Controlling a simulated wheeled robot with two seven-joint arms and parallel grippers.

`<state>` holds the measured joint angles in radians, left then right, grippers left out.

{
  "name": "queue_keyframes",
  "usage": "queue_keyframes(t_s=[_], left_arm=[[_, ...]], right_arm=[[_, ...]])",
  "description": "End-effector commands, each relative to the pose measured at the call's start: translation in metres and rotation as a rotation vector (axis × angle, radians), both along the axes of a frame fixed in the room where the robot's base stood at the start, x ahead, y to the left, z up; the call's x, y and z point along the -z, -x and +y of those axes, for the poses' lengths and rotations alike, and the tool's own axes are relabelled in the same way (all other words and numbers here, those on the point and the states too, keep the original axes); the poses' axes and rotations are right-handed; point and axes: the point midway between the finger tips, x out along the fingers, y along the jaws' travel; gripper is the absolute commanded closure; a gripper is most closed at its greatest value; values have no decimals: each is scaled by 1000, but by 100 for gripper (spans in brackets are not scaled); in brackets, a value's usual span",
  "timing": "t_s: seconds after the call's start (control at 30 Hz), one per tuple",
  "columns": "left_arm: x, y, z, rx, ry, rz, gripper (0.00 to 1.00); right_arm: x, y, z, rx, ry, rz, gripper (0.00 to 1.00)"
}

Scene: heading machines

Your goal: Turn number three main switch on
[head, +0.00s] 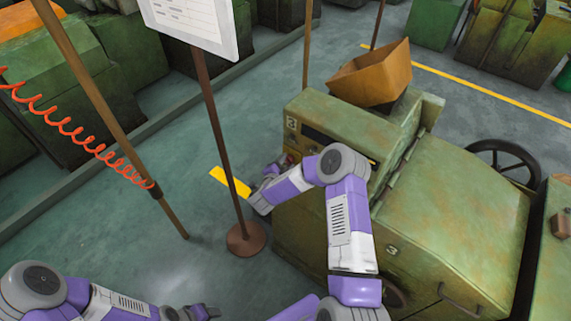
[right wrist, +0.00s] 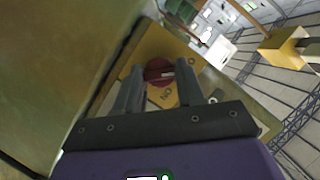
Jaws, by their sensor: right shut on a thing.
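The green machine (head: 340,130) marked with a 3 stands at the right of the head view. In the right wrist view a red switch knob (right wrist: 159,70) sits on a yellow plate (right wrist: 166,98) with upside-down lettering. My right gripper (right wrist: 158,80) has one finger on each side of the knob and is shut on it. In the head view my right gripper (head: 277,170) is at the machine's left end face, and my forearm partly hides that face. My left gripper (head: 204,312) is low at the bottom edge, away from the machine; its fingers are unclear.
A sign board (head: 192,22) on a brown post with a round base (head: 246,238) stands just left of my right gripper. Another brown post (head: 110,125) carries a coiled orange hose (head: 65,125). The floor (head: 185,150) between is clear. A black handwheel (head: 503,165) is at right.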

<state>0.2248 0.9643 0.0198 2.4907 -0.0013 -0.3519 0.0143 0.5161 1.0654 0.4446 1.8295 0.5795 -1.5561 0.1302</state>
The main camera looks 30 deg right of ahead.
Motion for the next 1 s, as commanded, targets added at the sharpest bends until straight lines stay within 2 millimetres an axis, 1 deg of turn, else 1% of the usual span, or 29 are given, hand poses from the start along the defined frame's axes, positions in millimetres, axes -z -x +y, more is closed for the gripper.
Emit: queue_keyframes(t_s=[0.17, 0.37, 0.57, 1.0], left_arm=[[5, 0, 0, 0, 0, 0, 47], [24, 0, 0, 0, 0, 0, 47], [56, 0, 0, 0, 0, 0, 47], [136, 0, 0, 0, 0, 0, 47]], right_arm=[[1, 0, 0, -1, -7, -18, 92], [4, 0, 0, -2, -36, -95, 92], [7, 1, 0, -2, -92, -231, 92], [11, 2, 0, -2, -223, -545, 92]])
